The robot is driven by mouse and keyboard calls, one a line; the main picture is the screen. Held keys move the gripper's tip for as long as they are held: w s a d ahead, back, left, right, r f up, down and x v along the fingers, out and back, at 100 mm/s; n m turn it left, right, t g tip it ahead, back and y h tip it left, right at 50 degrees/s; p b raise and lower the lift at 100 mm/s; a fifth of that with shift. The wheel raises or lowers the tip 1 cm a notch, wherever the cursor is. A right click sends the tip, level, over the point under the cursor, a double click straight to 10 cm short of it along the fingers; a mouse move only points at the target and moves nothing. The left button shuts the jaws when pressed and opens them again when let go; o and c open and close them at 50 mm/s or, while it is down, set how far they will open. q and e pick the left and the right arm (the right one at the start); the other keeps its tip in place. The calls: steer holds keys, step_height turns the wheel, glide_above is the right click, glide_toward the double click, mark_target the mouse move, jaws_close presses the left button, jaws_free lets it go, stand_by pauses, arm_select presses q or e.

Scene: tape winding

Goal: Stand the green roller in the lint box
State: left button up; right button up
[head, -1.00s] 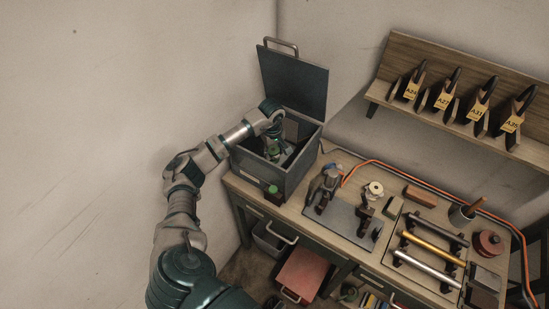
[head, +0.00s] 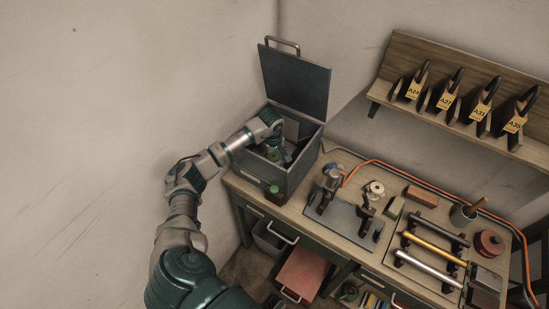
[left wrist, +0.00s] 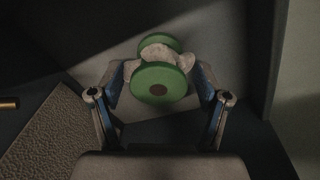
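The lint box (head: 291,178) is a dark grey open box at the left end of the bench, its hinged lid (head: 296,83) raised behind it. My left gripper (head: 274,153) reaches down inside the box. In the left wrist view, the green roller (left wrist: 158,84) has two green discs and a pale middle. The left gripper's two fingers (left wrist: 160,72) stand on either side of it and appear closed on the pale middle. The roller's far end is partly hidden, and I cannot tell whether it touches the floor of the box. My right gripper is out of view.
A small green-topped object (head: 273,191) is at the box's front. A grey plate with clamps (head: 345,216), a rack with rods (head: 430,250) and a red round tin (head: 488,243) lie to the right. A shelf with labelled holders (head: 460,100) is above. An orange cable runs along the back.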

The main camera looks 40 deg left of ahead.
mark_target(273, 157)
arm_select(q)
steer(key=shift+a, duration=0.15)
steer(key=shift+r, duration=0.15)
step_height(273, 157, up, 12)
steer(key=shift+s+d, duration=0.35)
steer(key=shift+s, duration=0.05)
steer(key=shift+d, duration=0.1)
